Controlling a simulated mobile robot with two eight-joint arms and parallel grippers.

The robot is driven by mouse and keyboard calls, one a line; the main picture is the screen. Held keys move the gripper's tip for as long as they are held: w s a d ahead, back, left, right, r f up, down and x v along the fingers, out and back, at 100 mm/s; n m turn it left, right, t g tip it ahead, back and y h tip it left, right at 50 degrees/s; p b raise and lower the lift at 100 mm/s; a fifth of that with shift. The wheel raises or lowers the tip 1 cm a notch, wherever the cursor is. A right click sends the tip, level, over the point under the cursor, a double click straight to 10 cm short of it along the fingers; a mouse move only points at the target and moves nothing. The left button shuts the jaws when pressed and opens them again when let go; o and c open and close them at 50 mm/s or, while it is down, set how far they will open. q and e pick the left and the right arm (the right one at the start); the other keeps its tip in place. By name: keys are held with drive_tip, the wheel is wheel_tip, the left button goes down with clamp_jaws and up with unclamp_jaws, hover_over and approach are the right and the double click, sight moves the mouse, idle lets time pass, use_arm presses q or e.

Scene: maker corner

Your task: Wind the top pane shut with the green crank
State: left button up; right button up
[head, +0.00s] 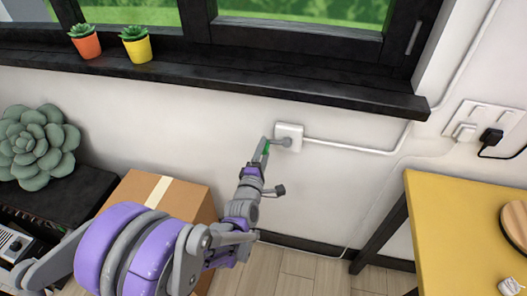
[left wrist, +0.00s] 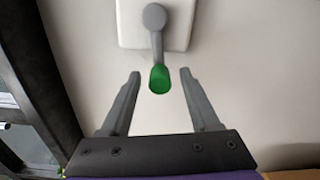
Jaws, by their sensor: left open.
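The green crank handle (left wrist: 159,79) hangs at the end of a grey arm below a round hub (left wrist: 154,17) on a white wall box. In the left wrist view it lies between the two fingers of my left gripper (left wrist: 158,82), with a gap on each side. In the head view the wall box (head: 291,131) sits under the window sill, and a little of the green handle (head: 266,149) shows beside my left gripper (head: 267,150). My left gripper is open around the handle. The window panes (head: 310,18) show only at their lower part. My right gripper is not in view.
A black window sill (head: 250,88) juts out above the crank, with two potted plants (head: 136,45) on it. A cardboard box (head: 185,192) stands below left. A yellow-topped table (head: 450,225) stands at the right. A white conduit (head: 350,148) runs right from the wall box.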

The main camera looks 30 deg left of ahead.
use_arm(q)
drive_tip(key=v, duration=1)
drive_tip(key=shift+s, duration=0.35)
drive_tip(key=shift+d, duration=0.15)
